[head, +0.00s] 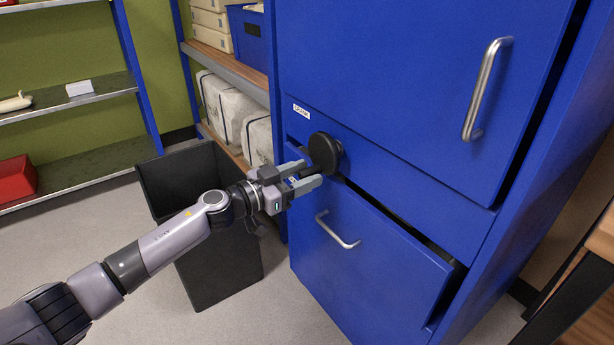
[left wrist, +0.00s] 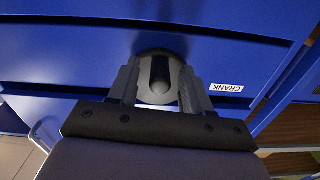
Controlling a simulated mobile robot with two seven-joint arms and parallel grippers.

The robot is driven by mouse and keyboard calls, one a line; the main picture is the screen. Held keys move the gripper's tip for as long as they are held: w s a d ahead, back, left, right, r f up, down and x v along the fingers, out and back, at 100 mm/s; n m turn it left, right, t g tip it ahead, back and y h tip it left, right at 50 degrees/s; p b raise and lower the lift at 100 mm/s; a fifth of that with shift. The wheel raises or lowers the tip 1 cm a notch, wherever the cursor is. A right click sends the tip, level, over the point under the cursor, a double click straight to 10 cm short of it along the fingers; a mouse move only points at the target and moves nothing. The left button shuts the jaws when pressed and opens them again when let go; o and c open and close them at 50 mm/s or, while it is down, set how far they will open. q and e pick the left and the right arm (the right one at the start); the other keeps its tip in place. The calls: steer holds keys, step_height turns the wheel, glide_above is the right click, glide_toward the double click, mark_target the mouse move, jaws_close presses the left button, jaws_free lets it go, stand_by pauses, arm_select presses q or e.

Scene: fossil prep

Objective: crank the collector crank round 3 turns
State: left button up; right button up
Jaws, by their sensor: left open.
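The collector crank (head: 325,152) is a round black disc on the front of the blue cabinet, beside a white label. In the left wrist view the crank (left wrist: 158,56) shows straight ahead, with a dark handle pointing towards the camera. My left gripper (head: 311,172) is open at the crank, its two grey fingers on either side of the handle. In the left wrist view the fingers (left wrist: 158,88) flank the handle; I cannot tell whether they touch it. My right gripper is not in view.
The blue cabinet has a lower drawer (head: 375,255) standing slightly open and an upper door (head: 420,70), both with metal handles. A black bin (head: 215,245) stands on the floor behind my left arm. Shelves (head: 235,68) with boxes and wrapped blocks are behind it.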

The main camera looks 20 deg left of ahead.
arm_select(q)
steer(key=shift+w+d, duration=0.35)
steer(key=shift+w, duration=0.1)
jaws_close()
